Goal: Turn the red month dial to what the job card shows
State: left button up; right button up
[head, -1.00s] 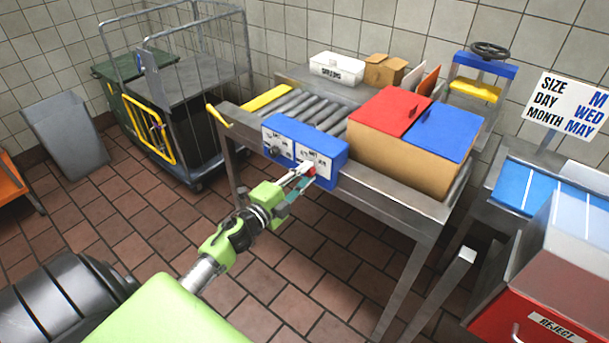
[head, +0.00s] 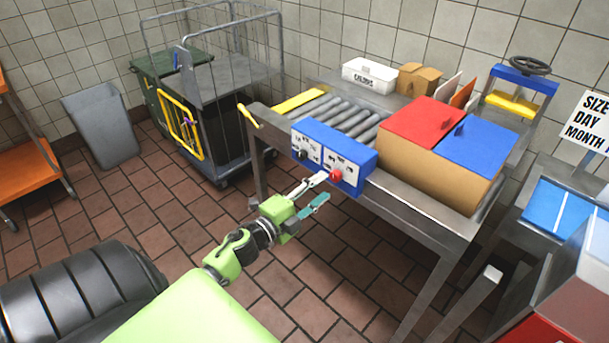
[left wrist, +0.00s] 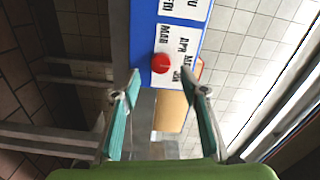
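The red month dial (head: 336,175) is on the front of the blue panel box (head: 362,158), right of a dark dial (head: 303,154). In the left wrist view the red dial (left wrist: 160,63) shows uncovered, with month labels around it, MAR and APR among them. Its pointer direction cannot be told. My left gripper (head: 318,189) is open and empty in front of the dial. In the left wrist view its fingers (left wrist: 160,82) are spread, with the dial beyond and between the tips. The job card (head: 590,118) is cut off at the right; only SIZE, DAY, MONTH show. My right gripper is out of view.
The box sits on the edge of a metal roller table (head: 425,208). A carton with red and blue flaps (head: 430,165) stands right of it. A wire cage trolley (head: 215,110) is at the back left.

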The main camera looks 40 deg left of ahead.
pick_arm(q)
jog(key=s, duration=0.7)
jog(key=shift+a, duration=0.25)
